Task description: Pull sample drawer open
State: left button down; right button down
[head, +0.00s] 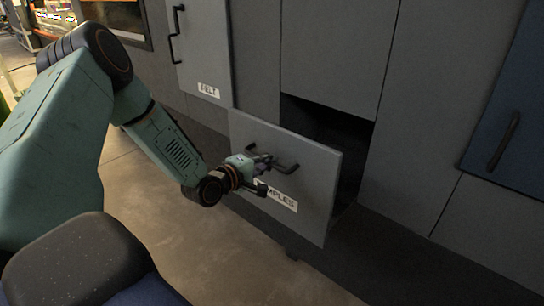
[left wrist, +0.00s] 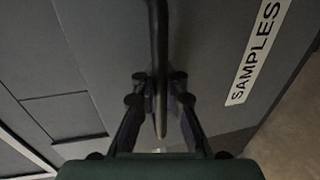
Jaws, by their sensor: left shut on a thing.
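The sample drawer (head: 311,172) has a grey front with a white label, partly covered by my gripper in the head view. The label reads "SAMPLES" (left wrist: 256,52) in the left wrist view. The drawer front stands out from the cabinet, and a dark opening shows behind it. Its black bar handle (head: 288,168) also shows in the left wrist view (left wrist: 160,60). My left gripper (head: 264,172) is at the handle, its two fingers (left wrist: 160,92) on either side of the bar, shut on it. My right gripper is not in view.
A grey cabinet door with a black handle and a label (head: 208,90) is at the upper left. A blue door with a black handle (head: 504,142) is at the right. Bare concrete floor (head: 160,215) lies in front of the drawer.

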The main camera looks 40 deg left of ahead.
pick_arm(q)
jog(key=shift+w+a+r, duration=0.15)
jog(key=shift+r, duration=0.05)
jog(key=c, duration=1.9)
grip_release()
jog(key=o, duration=0.5)
jog(key=shift+f, duration=0.1)
